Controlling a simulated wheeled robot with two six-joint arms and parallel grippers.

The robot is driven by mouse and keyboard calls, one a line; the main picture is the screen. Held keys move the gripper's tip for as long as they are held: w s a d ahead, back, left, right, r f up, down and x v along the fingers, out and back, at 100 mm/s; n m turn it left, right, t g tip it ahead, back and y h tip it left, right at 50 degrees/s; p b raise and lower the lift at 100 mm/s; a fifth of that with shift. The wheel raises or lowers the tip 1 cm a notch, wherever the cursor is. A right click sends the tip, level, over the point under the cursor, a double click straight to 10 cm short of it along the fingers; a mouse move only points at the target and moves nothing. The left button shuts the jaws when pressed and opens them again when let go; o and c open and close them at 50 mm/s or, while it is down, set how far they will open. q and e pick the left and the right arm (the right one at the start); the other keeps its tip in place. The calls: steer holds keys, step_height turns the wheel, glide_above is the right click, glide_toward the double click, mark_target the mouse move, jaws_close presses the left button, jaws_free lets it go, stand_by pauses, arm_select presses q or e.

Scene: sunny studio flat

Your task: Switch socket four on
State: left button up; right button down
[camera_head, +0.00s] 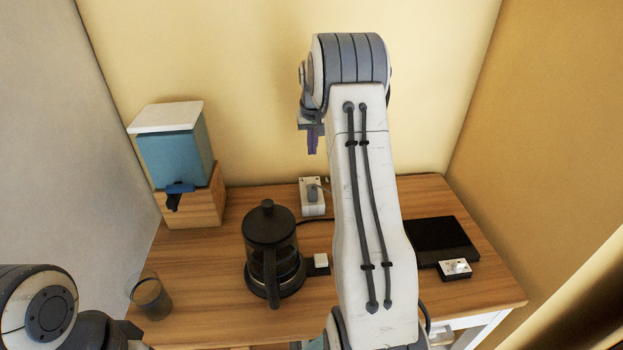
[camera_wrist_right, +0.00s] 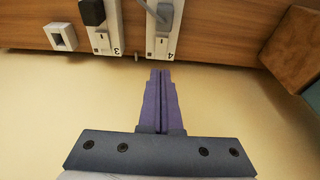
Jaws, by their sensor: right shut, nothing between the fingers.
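Socket four (camera_wrist_right: 166,30) is a white block marked 4 in the right wrist view. A grey plug (camera_wrist_right: 160,13) sits in it, with a small switch at its near end whose position I cannot tell. A white socket with a grey plug (camera_head: 312,203) at the table's back in the head view appears to be the same one. My right gripper (camera_wrist_right: 161,72) is shut and empty, its purple fingertips just short of socket four's switch end in the picture. In the head view the right gripper (camera_head: 313,140) shows partly beside my arm, above the table. My left gripper is out of view.
Socket three (camera_wrist_right: 103,38), with a dark plug, stands beside socket four. A white square piece (camera_wrist_right: 61,37) is farther left. A black coffee press (camera_head: 268,238), a glass (camera_head: 151,298) and a blue dispenser on a wooden stand (camera_head: 192,205) stand on the table. A black flat device (camera_head: 442,240) lies right.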

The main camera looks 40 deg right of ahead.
steer(key=p+x, duration=0.1)
steer(key=x, duration=0.3)
steer(key=p+x, duration=0.1)
steer(key=x, duration=0.3)
steer(key=s+p+x, duration=0.1)
steer(key=x, duration=0.3)
steer(key=shift+a+f+p, duration=0.1)
steer(key=shift+a+p, duration=0.25)
steer(key=shift+p, duration=0.05)
steer(key=shift+f, duration=0.5)
